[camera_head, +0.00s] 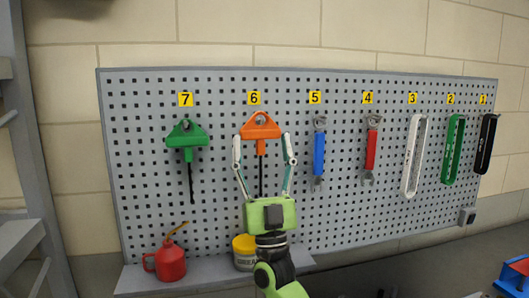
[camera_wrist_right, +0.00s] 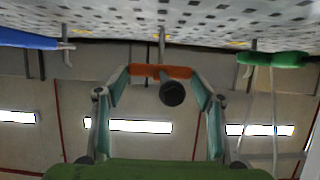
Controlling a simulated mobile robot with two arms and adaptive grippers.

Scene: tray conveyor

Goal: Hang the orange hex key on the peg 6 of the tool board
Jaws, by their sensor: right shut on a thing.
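The orange hex key (camera_head: 261,126) has a triangular orange handle and a dark shaft pointing down. It is at the tool board (camera_head: 222,92) below the yellow label 6 (camera_head: 254,98). My right gripper (camera_head: 263,136) is shut on the sides of its handle. In the right wrist view the orange handle (camera_wrist_right: 145,71) lies between the fingertips of my right gripper (camera_wrist_right: 161,72), with the round dark shaft end facing the camera. A metal peg (camera_wrist_right: 162,45) shows just behind the handle; I cannot tell whether the key rests on it. My left gripper is not in view.
A green hex key (camera_head: 187,136) hangs at label 7, left of my gripper. A blue tool (camera_head: 319,152) hangs at 5, a red tool (camera_head: 371,150) at 4. A red oil can (camera_head: 170,262) and a yellow tub (camera_head: 244,251) stand on the shelf below.

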